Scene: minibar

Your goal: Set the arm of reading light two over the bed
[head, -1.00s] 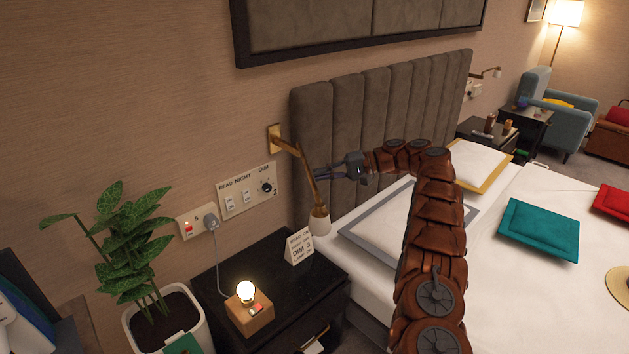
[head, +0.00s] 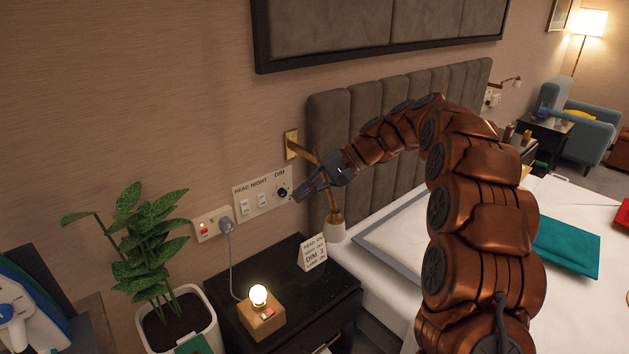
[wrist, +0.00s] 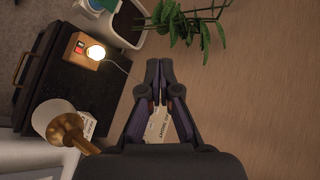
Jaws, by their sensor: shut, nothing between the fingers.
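My gripper (head: 297,200) is shut and empty. In the head view it crosses in front of the brass arm and hides part of it; its tips show just below the DIM knob (head: 283,193). I cannot tell whether it touches the light. In the wrist view the shut fingers (wrist: 160,64) point away from the shade (wrist: 54,117), which is at lower left. A second reading light (head: 513,83) is on the far side of the bed (head: 570,208).
A black nightstand (head: 335,296) holds a lit bulb on a wooden block (head: 262,318) and a folded card (head: 312,252). A switch panel (head: 250,203), a plugged socket (head: 205,230) and a potted plant (head: 150,225) are left. The padded headboard (head: 335,125) stands behind my arm.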

